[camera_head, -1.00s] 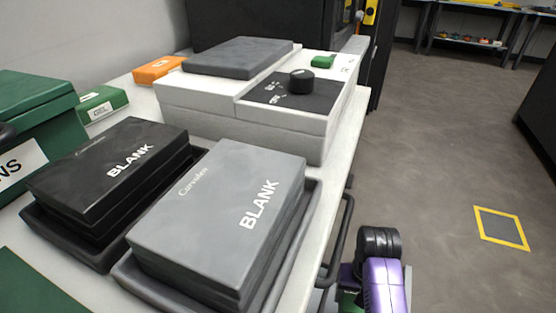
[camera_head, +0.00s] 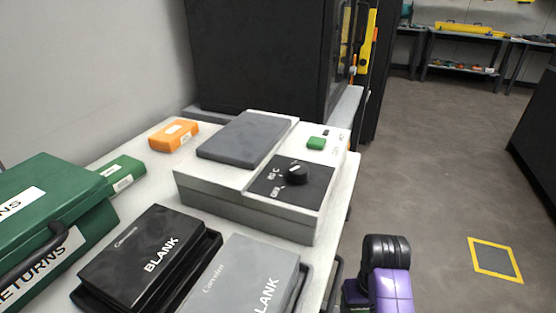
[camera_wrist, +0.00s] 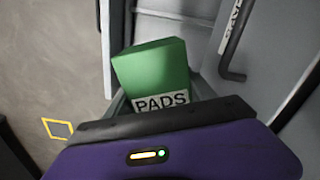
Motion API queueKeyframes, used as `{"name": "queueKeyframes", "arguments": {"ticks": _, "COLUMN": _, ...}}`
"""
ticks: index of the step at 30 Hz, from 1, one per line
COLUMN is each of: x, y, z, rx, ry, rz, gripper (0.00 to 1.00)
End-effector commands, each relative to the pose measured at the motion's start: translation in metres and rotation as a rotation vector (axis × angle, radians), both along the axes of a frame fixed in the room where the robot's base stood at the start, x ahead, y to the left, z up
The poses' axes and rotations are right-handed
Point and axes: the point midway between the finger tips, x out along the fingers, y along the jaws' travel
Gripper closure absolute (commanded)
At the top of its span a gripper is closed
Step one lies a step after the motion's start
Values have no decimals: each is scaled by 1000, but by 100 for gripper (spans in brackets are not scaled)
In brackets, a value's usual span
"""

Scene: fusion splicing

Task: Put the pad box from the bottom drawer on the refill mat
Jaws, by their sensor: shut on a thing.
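The pad box (camera_wrist: 150,70) is green with a white PADS label, and it shows in the wrist view just beyond my gripper (camera_wrist: 165,122). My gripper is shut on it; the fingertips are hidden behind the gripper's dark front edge. Grey drawer-like walls lie around and below the box, and I cannot tell whether it is clear of them. I cannot make out the refill mat in either current view.
The white table holds a black BLANK box (camera_head: 143,250), a grey BLANK box (camera_head: 245,278), a white device with a knob (camera_head: 240,205), a green RETURNS box (camera_head: 50,205) and an orange box (camera_head: 174,135). A dark handle (camera_wrist: 233,62) is right of the pad box. Floor right is open.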

Motion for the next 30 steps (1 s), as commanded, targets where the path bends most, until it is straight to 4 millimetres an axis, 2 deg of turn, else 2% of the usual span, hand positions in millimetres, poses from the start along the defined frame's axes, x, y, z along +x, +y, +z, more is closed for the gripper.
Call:
{"name": "queueKeyframes", "arguments": {"ticks": 1, "x": -3, "y": 0, "z": 17, "rx": -1, "ry": 1, "rz": 0, "gripper": 81}}
{"name": "queueKeyframes", "arguments": {"ticks": 30, "x": -49, "y": 1, "z": 165, "rx": 1, "ry": 1, "rz": 1, "gripper": 81}}
